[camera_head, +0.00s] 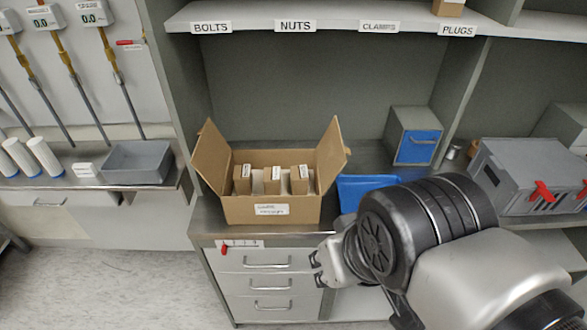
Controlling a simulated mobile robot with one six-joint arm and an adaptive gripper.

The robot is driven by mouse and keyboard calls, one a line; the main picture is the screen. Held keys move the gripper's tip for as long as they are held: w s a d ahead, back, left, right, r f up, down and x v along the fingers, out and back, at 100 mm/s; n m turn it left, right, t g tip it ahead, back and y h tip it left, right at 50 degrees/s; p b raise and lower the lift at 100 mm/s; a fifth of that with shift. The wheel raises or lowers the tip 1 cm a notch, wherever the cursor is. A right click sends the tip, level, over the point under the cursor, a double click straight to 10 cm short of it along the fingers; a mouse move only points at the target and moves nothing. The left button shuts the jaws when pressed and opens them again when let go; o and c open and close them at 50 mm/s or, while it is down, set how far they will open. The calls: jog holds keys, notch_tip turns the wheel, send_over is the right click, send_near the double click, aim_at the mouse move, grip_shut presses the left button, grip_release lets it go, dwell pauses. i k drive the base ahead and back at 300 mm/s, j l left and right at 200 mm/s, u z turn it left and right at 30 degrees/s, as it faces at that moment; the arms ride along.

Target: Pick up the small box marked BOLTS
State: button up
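An open cardboard carton (240,212) stands on the counter with its flaps up. Three small brown boxes stand upright in it: a left one (242,184), a middle one (272,185) and a right one (299,184). Each has a white label too small to read, so I cannot tell which is marked BOLTS. Their lower parts are hidden by the carton's front wall. My gripper (316,269) is in front of the counter, lower right of the carton and apart from it. Its fingers point left, look spread, and hold nothing visible.
The shelf (345,17) above carries labels BOLTS (211,28), NUTS, CLAMPS and PLUGS; its visible part above BOLTS is empty. A blue tray (360,188), a blue-fronted bin (417,147) and a grey case (530,170) stand to the right. Drawers (265,282) are below the carton.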

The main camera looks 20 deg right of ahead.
aim_at(243, 179)
jog(key=i+j+z, duration=0.25)
jog(key=z, duration=0.2)
jog(key=i+j+z, duration=0.35)
jog(key=z, duration=0.15)
